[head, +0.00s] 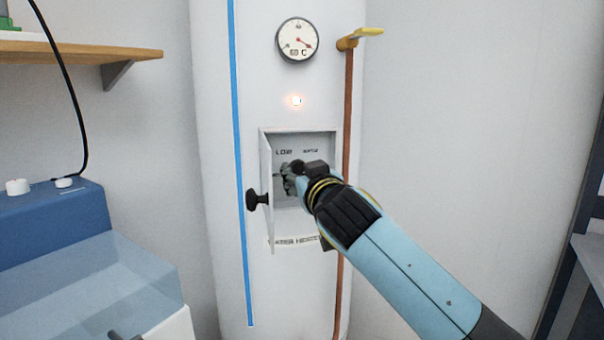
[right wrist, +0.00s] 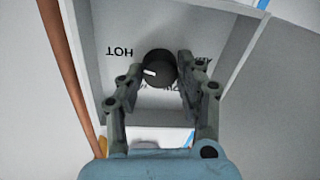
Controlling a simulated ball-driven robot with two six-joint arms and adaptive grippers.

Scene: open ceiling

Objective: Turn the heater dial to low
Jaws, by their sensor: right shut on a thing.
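The heater dial (right wrist: 160,66) is a round black knob with a white mark, on the back panel of a small recess in the water heater (head: 220,140). In the right wrist view, the mark points left and slightly down, just below the upside-down HOT label (right wrist: 119,51). My right gripper (right wrist: 160,70) has its fingers on either side of the dial and is shut on it. In the head view, the right gripper (head: 297,175) reaches into the recess and hides the dial. My left gripper is not in view.
The recess's small door (head: 266,190) stands open on the left with a black knob (head: 257,200). A gauge (head: 297,40) and a lit lamp (head: 296,101) are above.

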